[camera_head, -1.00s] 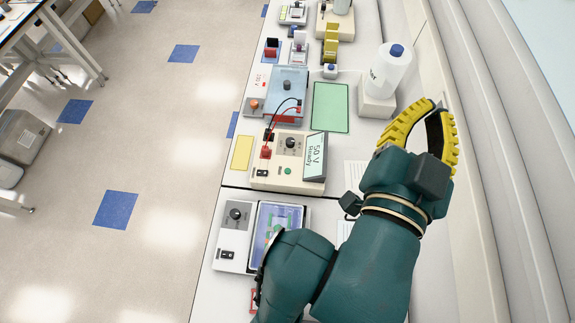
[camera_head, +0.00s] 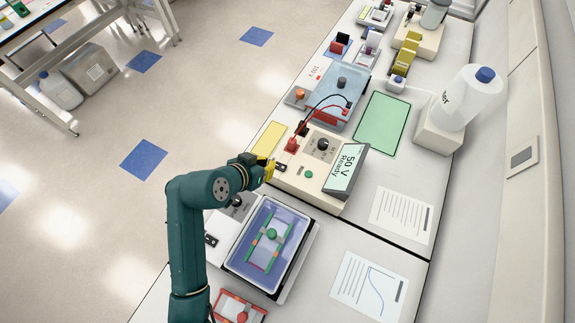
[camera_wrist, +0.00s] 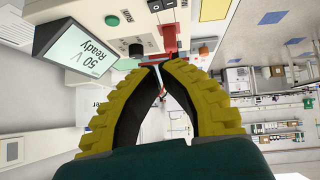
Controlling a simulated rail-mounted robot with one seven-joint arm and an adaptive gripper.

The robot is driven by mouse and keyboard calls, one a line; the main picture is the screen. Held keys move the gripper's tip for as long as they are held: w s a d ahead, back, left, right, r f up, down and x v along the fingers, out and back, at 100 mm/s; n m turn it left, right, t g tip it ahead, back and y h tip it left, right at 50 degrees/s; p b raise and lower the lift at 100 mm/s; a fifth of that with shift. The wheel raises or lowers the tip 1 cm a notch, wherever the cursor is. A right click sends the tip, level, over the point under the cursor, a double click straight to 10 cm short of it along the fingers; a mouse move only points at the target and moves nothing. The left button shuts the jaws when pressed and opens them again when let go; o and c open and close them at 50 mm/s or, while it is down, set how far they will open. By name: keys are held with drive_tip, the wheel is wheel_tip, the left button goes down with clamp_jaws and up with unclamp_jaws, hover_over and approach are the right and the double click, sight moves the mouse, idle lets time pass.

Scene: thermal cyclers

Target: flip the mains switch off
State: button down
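The cream power supply (camera_head: 310,195) has a screen reading "50 V Ready" (camera_head: 345,168), a dark knob and a green button. Its small black rocker switch (camera_head: 280,166) is on the end beside my gripper (camera_head: 269,168). My gripper (camera_wrist: 153,64) has two yellow ribbed fingers, which arch and come together at the tips. I see nothing clearly held. I cannot tell whether the tips touch the switch, or its position.
A gel unit with a blue tray (camera_head: 267,236) and another black rocker (camera_head: 211,240) sits in front. Red and black leads (camera_head: 318,112) run to a blue-lidded tank (camera_head: 343,85) behind. Printed sheets (camera_head: 400,215) lie at right. A yellow pad (camera_head: 268,138) lies beside the supply.

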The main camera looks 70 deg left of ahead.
hover_over(283, 168)
wheel_tip(283, 168, down, 7)
drive_tip(key=shift+r, duration=0.15)
drive_tip(key=f, duration=0.4)
drive_tip(key=shift+w, duration=0.2)
drive_tip(key=shift+d+f, duration=0.1)
